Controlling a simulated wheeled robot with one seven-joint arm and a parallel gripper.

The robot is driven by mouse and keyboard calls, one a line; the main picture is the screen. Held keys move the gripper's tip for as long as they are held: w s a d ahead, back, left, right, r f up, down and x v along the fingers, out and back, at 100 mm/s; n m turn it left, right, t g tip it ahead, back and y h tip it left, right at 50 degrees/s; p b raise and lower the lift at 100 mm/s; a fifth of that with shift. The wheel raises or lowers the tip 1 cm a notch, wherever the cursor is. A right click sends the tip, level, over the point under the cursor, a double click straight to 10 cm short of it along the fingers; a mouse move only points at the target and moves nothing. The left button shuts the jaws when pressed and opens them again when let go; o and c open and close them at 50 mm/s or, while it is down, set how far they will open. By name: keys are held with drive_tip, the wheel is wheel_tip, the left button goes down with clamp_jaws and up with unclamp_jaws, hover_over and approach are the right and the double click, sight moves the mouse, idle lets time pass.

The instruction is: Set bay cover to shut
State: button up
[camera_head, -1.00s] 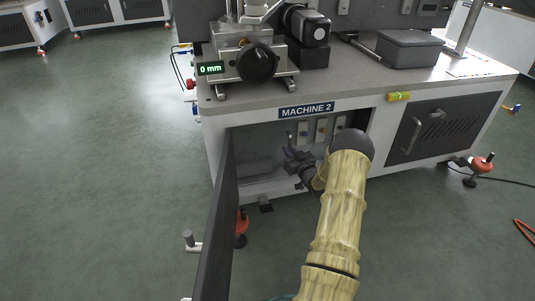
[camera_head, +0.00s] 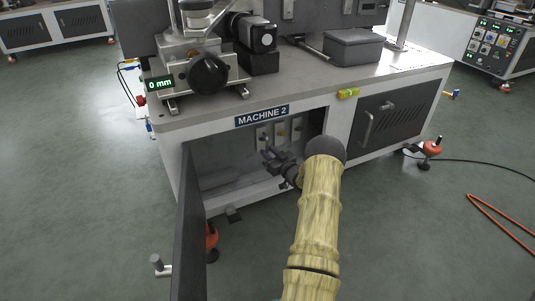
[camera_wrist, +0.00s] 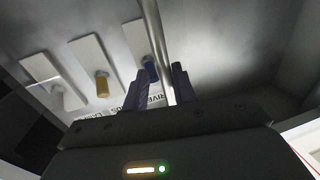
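The bay cover (camera_head: 190,232) is a dark panel hinged at the left side of the bay opening under the MACHINE 2 label (camera_head: 262,116). It stands wide open, swung out toward me, and its lower end is cut off by the picture edge. My gripper (camera_head: 270,160) is at the open bay (camera_head: 225,178), to the right of the cover and apart from it. In the wrist view my gripper's two dark fingers (camera_wrist: 163,86) are parted. A pale metal strip shows behind the gap between them; I cannot tell whether they touch it.
A closed vented door (camera_head: 390,122) with a handle is at right. Floor (camera_head: 70,180) at left is clear.

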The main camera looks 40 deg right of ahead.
drive_tip(key=shift+a, duration=0.15)
drive_tip(key=shift+r, duration=0.1)
drive_tip(key=s+p, duration=0.8)
drive_tip(key=s, duration=0.9)
drive_tip(key=shift+s, duration=0.2)
drive_tip(key=shift+w+a, duration=0.1)
